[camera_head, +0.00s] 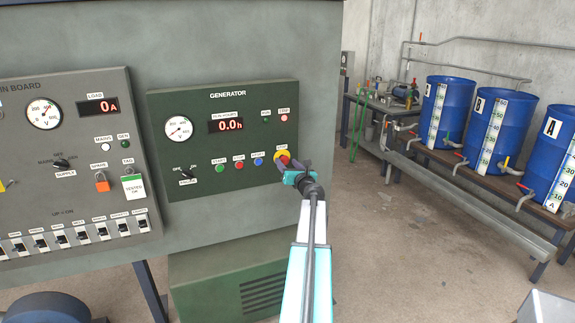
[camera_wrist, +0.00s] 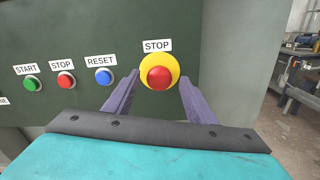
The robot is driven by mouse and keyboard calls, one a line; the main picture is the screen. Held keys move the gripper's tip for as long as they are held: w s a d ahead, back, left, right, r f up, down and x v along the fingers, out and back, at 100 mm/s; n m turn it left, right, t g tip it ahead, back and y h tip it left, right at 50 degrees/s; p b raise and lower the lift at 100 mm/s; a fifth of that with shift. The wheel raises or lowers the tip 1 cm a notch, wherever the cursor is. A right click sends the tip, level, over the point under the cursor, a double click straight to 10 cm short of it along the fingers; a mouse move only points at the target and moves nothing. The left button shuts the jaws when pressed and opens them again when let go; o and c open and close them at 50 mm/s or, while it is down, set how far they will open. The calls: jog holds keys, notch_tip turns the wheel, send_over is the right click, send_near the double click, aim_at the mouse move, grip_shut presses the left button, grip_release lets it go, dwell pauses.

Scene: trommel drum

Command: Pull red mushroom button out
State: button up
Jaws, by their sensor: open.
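The red mushroom button (camera_wrist: 160,78) sits on a round yellow base under a STOP label on the dark green generator panel (camera_wrist: 60,40). In the head view the button (camera_head: 284,158) shows at the panel's lower right, partly hidden by my gripper. My gripper (camera_wrist: 152,92) is open in front of the panel, one finger to the left of the button and one to the right. The button lies between the finger tips in the picture; I cannot tell whether either finger touches it. In the head view my gripper (camera_head: 292,166) is at the button, seen from behind.
Left of the button are the blue RESET (camera_wrist: 103,77), red STOP (camera_wrist: 66,80) and green START (camera_wrist: 32,83) buttons. A grey main board panel (camera_head: 70,200) stands at the left. Blue barrels (camera_head: 502,125) stand on a bench at the right. The floor between is clear.

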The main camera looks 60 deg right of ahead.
jog(key=b+v, duration=0.2)
jog(key=v, duration=1.1)
jog(key=shift+a, duration=0.15)
dwell(0.6)
